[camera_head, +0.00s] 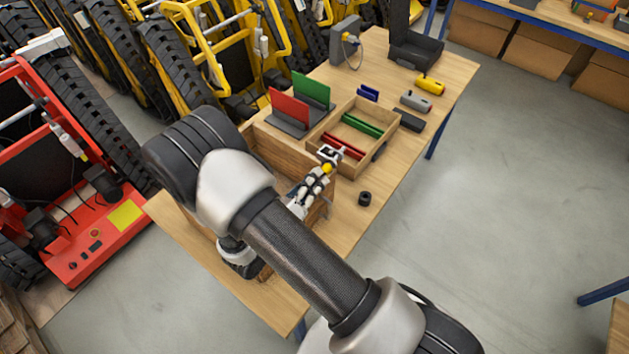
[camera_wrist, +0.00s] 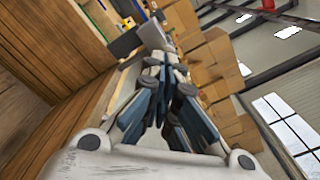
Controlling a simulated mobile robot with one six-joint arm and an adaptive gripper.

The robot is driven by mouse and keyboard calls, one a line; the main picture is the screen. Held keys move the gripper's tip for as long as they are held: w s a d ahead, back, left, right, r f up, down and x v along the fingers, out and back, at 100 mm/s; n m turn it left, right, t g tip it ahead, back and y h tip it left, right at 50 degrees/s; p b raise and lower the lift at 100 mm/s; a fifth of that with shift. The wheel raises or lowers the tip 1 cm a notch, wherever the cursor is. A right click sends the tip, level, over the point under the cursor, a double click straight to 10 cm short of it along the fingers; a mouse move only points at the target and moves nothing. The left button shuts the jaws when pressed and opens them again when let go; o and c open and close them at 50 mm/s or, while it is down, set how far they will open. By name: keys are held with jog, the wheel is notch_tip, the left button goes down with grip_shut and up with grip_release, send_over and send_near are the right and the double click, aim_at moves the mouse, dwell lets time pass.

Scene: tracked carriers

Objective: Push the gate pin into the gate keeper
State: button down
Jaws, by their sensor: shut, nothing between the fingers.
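My gripper (camera_head: 316,178) is shut with nothing between its fingers, at the top edge of a wooden gate or box wall on the table. In the wrist view its fingertips (camera_wrist: 164,60) are together, just short of a pale grey block (camera_wrist: 154,36). In the head view a small yellow knob (camera_head: 327,168) sits at the fingertips, and a pale metal bracket (camera_head: 329,153) is just beyond it. These look like the gate pin and gate keeper, but I cannot tell for sure. My arm and fingers hide much of the gate, and the pin's shaft is not clear.
A wooden tray (camera_head: 366,104) with red and green bars lies just beyond. A black ring (camera_head: 365,198) stands on the table to the right. Yellow (camera_head: 430,84) and grey (camera_head: 416,101) cylinders lie farther back. A wooden wall (camera_wrist: 45,55) runs close on the wrist view's left.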

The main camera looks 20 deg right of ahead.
jog(key=shift+w+d, duration=0.25)
jog(key=shift+d, duration=0.1)
jog(key=shift+a, duration=0.15)
jog(key=v, duration=1.4)
jog(key=shift+s, duration=0.2)
jog(key=shift+a, duration=0.1)
